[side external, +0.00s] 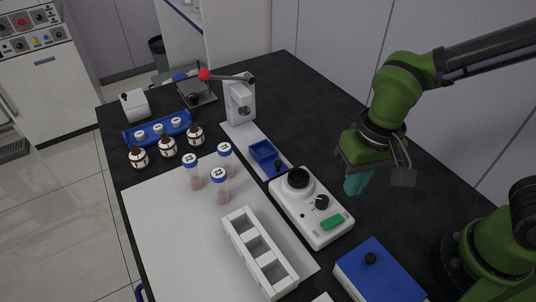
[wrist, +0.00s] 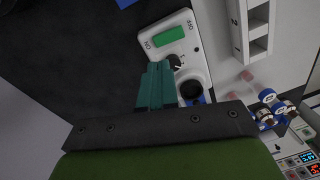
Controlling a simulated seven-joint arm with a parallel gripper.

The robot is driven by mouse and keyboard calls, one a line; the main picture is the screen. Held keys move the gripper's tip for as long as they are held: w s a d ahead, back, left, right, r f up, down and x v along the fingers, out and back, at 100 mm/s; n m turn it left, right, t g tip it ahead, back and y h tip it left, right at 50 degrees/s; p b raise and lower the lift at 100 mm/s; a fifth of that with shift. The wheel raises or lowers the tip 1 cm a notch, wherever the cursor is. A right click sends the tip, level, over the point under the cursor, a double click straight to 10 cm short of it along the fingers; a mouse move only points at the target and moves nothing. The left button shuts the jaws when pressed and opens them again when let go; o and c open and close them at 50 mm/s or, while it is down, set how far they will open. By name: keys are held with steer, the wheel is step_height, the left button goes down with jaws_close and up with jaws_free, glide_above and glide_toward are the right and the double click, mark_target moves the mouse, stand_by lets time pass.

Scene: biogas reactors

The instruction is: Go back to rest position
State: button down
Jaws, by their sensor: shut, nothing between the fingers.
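My gripper (side external: 354,187), with teal fingers, hangs above the black bench top (side external: 385,212) to the right of the white stirrer-like device (side external: 292,228). Its fingers are together and hold nothing. In the wrist view the closed fingers (wrist: 154,88) point toward the white device (wrist: 178,38) with its green switch and black knob, and cover part of it. The gripper appears raised clear of the bench. My green arm reaches in from the upper right in the side view.
A blue box (side external: 378,272) stands at the front right. A white rack (side external: 246,235), several blue-capped tubes (side external: 220,185), brown bottles (side external: 167,147), a blue tray (side external: 156,127) and a lever press with a red knob (side external: 240,100) stand further left. The bench's far right is bare.

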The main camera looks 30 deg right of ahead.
steer(key=d+r+m+t+y, duration=0.1)
steer(key=d+r+t, duration=0.5)
steer(key=d+r, duration=0.5)
steer(key=d, duration=0.2)
steer(key=shift+w+d+t, duration=0.3)
steer(key=shift+d+t, duration=0.05)
steer(key=shift+t, duration=0.05)
